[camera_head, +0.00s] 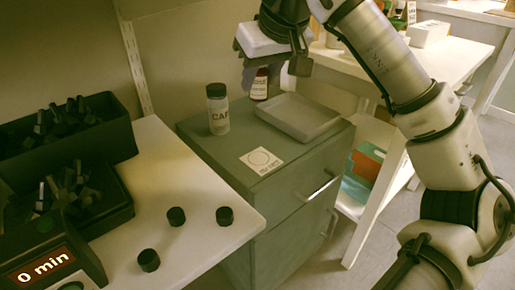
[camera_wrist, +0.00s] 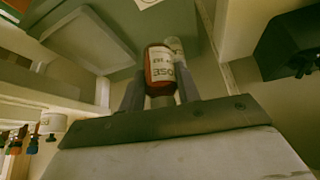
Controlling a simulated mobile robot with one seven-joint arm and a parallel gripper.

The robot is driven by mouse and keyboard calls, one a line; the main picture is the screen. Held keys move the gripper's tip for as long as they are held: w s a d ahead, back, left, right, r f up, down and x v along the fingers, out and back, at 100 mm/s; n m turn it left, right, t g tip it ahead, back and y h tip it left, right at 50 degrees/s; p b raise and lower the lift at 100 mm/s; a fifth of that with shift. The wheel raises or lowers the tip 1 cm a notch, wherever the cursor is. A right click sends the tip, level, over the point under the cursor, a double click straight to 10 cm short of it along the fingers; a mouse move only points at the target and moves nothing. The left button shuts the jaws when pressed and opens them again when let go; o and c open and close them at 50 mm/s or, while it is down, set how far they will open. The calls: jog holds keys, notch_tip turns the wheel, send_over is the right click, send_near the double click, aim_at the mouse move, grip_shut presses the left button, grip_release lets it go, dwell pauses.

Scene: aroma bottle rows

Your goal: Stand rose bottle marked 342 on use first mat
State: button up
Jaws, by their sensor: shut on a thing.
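My gripper (camera_head: 268,72) is shut on a small dark red bottle with a white label (camera_head: 260,86), above the back of the grey cabinet. In the wrist view the red-brown bottle (camera_wrist: 159,72) sits between my two fingers (camera_wrist: 160,95); its label number looks like 350, not 342, though it is small. The mat (camera_head: 262,160), a white square with a circle and small print I cannot read, lies bare on the cabinet top. A corner of a white card, likely the mat, shows at the wrist view's top edge (camera_wrist: 147,3).
A pale bottle marked CAP (camera_head: 217,112) stands left of the held bottle. A shallow grey tray (camera_head: 322,124) lies right, behind the mat. The left table (camera_head: 190,205) holds dark bins (camera_head: 75,135), several black caps (camera_head: 177,216) and a "0 min" display (camera_head: 45,268).

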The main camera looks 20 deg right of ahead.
notch_tip(320, 180, down, 14)
jog(key=b, duration=0.4)
jog(key=shift+f, duration=0.15)
jog(key=shift+f, duration=0.1)
jog(key=shift+f+b, duration=0.15)
jog(key=shift+b, duration=0.25)
jog(key=o, duration=1.1)
jog(key=shift+c, duration=0.2)
jog(key=shift+r+p, duration=0.45)
jog(key=shift+r, duration=0.1)
jog(key=p+v, duration=0.3)
jog(key=v, duration=0.8)
jog(key=shift+s+r, duration=0.15)
jog(key=shift+r, duration=0.05)
